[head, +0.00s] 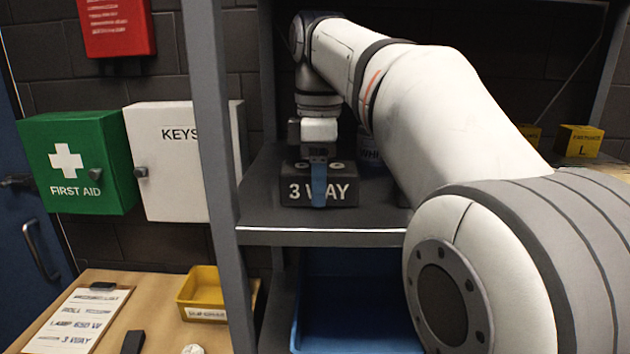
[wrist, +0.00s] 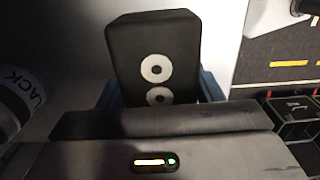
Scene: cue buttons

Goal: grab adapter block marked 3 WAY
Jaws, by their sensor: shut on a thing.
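The black adapter block (head: 341,192) marked 3 WAY sits at the front of the grey shelf (head: 260,222), its white lettering facing out. My gripper (head: 318,182) comes down from above, one blue finger in front of the block's face and covering part of the lettering. In the wrist view the block (wrist: 152,45) shows its top with two white rings, between the blue fingers of my gripper (wrist: 155,95). The gripper is shut on the block. The block's underside is hidden, so I cannot tell whether it is clear of the shelf.
A container with partly hidden lettering (head: 371,153) stands behind the block. Yellow boxes (head: 580,141) stand at the right. A grey shelf post (head: 212,150) rises left of the block. A blue bin (head: 350,325) is below. A list (head: 78,318) and yellow tray (head: 203,285) lie on the wooden table.

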